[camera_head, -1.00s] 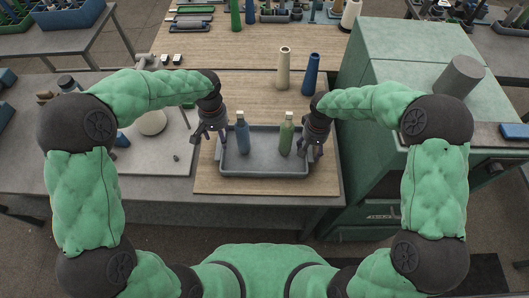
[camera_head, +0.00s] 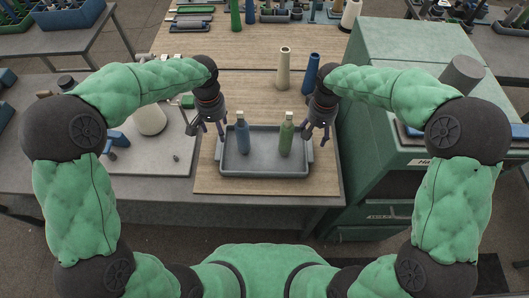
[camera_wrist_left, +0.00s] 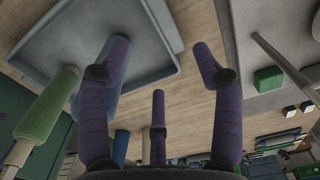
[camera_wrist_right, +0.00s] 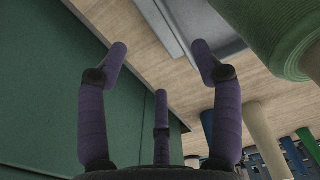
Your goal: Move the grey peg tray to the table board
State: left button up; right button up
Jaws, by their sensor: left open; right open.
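The grey peg tray (camera_head: 265,168) rests on the wooden table board (camera_head: 210,185), with a blue cone (camera_head: 243,138) and a green cone (camera_head: 286,136) standing in it. The tray also shows in the left wrist view (camera_wrist_left: 40,50), and a corner shows in the right wrist view (camera_wrist_right: 205,25). My left gripper (camera_head: 207,132) is open and empty, just left of the tray and above the board. Neither gripper visibly touches the tray. The tray's underside is hidden.
A cream cone (camera_head: 284,68) and a dark blue cone (camera_head: 310,72) stand behind the tray. A green cabinet (camera_head: 390,60) stands close on the right. A pale panel with a round white object (camera_head: 151,120) lies on the left. The board is clear in front of the tray.

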jog(key=shift+r, duration=1.15)
